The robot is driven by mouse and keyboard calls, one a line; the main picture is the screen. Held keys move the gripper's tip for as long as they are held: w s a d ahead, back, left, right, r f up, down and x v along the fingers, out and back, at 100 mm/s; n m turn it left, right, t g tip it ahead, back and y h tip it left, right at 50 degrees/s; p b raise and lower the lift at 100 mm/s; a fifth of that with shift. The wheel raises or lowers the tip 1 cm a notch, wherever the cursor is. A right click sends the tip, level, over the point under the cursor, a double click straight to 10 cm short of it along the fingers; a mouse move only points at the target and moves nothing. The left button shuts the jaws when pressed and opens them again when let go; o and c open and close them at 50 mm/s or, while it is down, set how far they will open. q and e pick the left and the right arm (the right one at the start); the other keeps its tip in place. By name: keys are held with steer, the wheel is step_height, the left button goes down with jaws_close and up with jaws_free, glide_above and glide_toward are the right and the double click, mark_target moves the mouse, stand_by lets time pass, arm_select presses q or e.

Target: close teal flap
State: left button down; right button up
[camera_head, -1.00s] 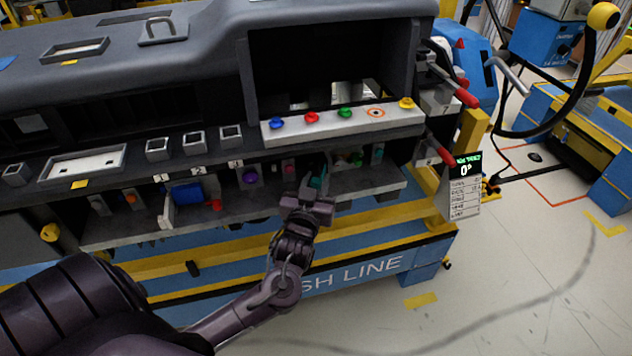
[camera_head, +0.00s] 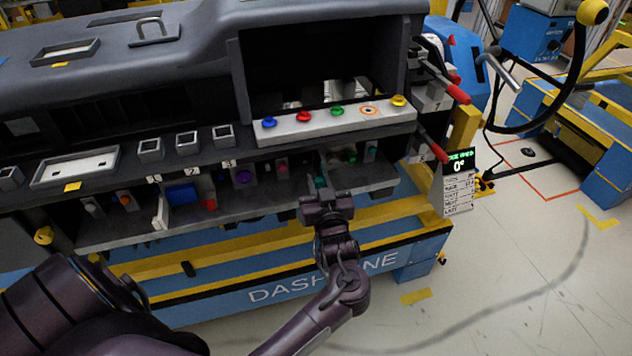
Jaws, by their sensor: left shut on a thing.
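The teal flap (camera_head: 320,182) shows as a small teal piece at the lower shelf of the dashboard module (camera_head: 190,55), right of the purple knob. My left gripper (camera_head: 321,192) reaches up to it from the front and is shut on it. The gripper body hides most of the flap, so its exact angle cannot be told. My right gripper is not in view.
A light panel (camera_head: 335,121) with blue, red, green and yellow knobs juts out above the gripper. A blue block (camera_head: 183,194) and purple knob (camera_head: 243,177) sit left on the lower shelf. Red-handled levers (camera_head: 457,93) stick out at the right.

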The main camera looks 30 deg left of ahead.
arm_select(q)
steer(key=shift+a, duration=0.1)
steer(key=c, duration=1.3)
jaws_free()
steer(key=shift+s, duration=0.1)
